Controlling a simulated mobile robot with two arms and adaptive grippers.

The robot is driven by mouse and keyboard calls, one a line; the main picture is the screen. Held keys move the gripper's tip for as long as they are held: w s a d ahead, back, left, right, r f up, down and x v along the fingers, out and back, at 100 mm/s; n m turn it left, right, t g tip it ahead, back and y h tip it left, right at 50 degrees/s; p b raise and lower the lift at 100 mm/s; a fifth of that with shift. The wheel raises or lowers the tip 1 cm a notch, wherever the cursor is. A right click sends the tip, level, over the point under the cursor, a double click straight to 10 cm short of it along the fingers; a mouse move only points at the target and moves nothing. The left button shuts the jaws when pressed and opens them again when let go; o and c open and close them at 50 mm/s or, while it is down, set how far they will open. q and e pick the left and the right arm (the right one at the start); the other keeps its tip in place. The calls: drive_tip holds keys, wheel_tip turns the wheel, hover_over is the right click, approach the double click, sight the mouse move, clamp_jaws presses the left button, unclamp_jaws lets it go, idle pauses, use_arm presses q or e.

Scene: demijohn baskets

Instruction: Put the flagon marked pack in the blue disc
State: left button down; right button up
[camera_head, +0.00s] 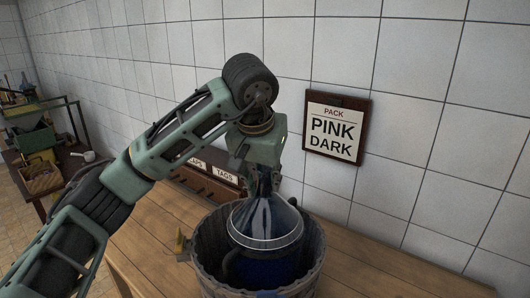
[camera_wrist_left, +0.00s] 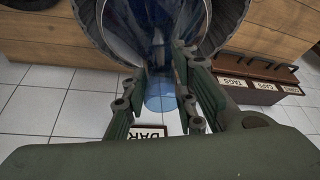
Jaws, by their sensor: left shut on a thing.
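A blue-tinted glass flagon (camera_head: 265,218) stands inside a dark grey ribbed basket (camera_head: 206,262) on the wooden table, a pale ring around its shoulder. My left gripper (camera_head: 264,180) comes down from above and is shut on the flagon's neck. In the left wrist view the fingers (camera_wrist_left: 162,100) are on either side of the neck, with the glass body (camera_wrist_left: 150,22) beyond. A wall sign (camera_head: 336,128) reads "PACK PINK DARK". No mark on the flagon is readable. I cannot make out a blue disc. My right gripper is not in view.
A low wooden box with labels such as "TAGS" (camera_head: 225,173) stands behind the basket, near the tiled wall. The wooden table (camera_head: 400,270) is bare to the right. Another bench (camera_head: 40,165) with items stands far left.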

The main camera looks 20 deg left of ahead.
sight(263, 195)
use_arm(q)
drive_tip(key=shift+f+p, duration=0.75)
drive_tip(key=shift+f, duration=2.15)
drive_tip(key=c, duration=1.4)
unclamp_jaws()
drive_tip(key=shift+s, duration=0.15)
drive_tip(key=shift+f, duration=0.1)
